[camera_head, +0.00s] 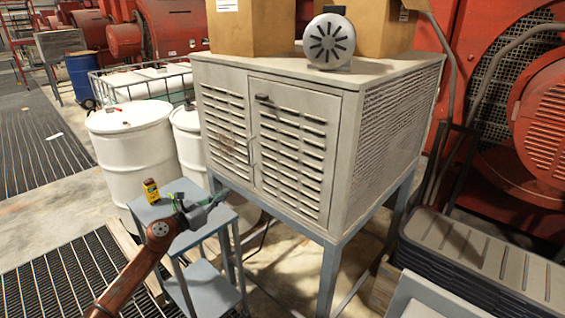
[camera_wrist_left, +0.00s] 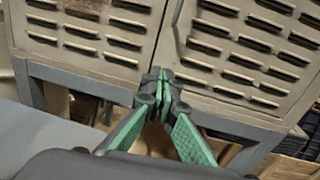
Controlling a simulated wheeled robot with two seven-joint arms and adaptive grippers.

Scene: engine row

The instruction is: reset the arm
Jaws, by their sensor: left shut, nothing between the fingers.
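My left arm comes in from the lower left in the head view. Its gripper (camera_head: 216,198) hangs over the right side of a small blue-grey stand, in front of the louvred cabinet. In the left wrist view the green-padded fingers (camera_wrist_left: 162,88) meet at their tips, with nothing between them. Behind the fingertips are the cabinet's louvred doors (camera_wrist_left: 245,45) and its lower frame. I cannot tell whether the fingertips touch the cabinet. My right gripper is not in view.
The grey cabinet (camera_head: 310,180) stands on legs, with cardboard boxes (camera_head: 250,28) and a round-faced device (camera_head: 329,42) on top. White drums (camera_head: 130,155) stand behind the stand. Stacked dark crates (camera_head: 480,270) are at right.

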